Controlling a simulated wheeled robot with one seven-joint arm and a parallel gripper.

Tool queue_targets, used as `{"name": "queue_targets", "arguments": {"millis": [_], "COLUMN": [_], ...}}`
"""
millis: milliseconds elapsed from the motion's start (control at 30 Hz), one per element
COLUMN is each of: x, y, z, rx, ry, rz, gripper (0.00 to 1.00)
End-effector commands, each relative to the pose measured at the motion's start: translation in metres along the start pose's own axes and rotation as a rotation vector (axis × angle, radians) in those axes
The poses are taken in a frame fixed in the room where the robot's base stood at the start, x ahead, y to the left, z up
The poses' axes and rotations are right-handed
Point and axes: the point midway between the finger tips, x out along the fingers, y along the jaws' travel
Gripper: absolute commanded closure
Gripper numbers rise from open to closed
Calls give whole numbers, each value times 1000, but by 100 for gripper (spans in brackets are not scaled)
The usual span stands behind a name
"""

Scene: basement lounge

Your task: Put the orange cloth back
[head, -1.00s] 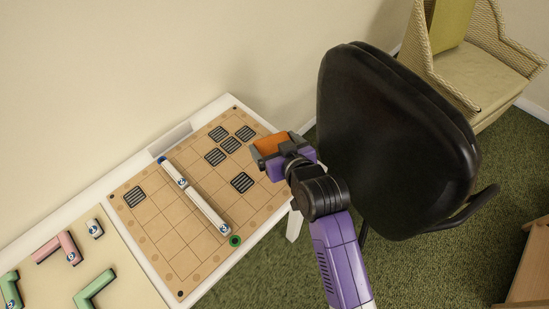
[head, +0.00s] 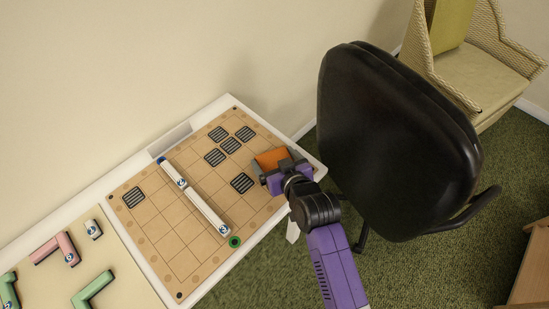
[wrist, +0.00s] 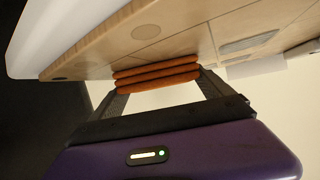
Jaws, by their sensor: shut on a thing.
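The orange cloth (head: 271,158) is a small folded pad. My gripper (head: 272,160) is shut on it at the right end of the tan game board (head: 190,246). In the wrist view the cloth (wrist: 157,73) shows as stacked folded layers between the two fingers of my gripper (wrist: 157,82). It is close to the board's surface; I cannot tell whether it touches.
Pink (head: 66,246) and green pieces lie at the left. A black chair (head: 395,140) stands close right of my arm.

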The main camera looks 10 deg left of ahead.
Motion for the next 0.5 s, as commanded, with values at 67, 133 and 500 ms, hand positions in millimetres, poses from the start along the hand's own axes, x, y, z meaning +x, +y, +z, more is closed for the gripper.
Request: {"name": "queue_targets", "arguments": {"millis": [67,133,500], "x": [0,0,-13], "y": [0,0,0], "z": [0,0,-2], "rx": [0,0,0], "ry": [0,0,0], "rz": [0,0,1], "gripper": [0,0,0]}}
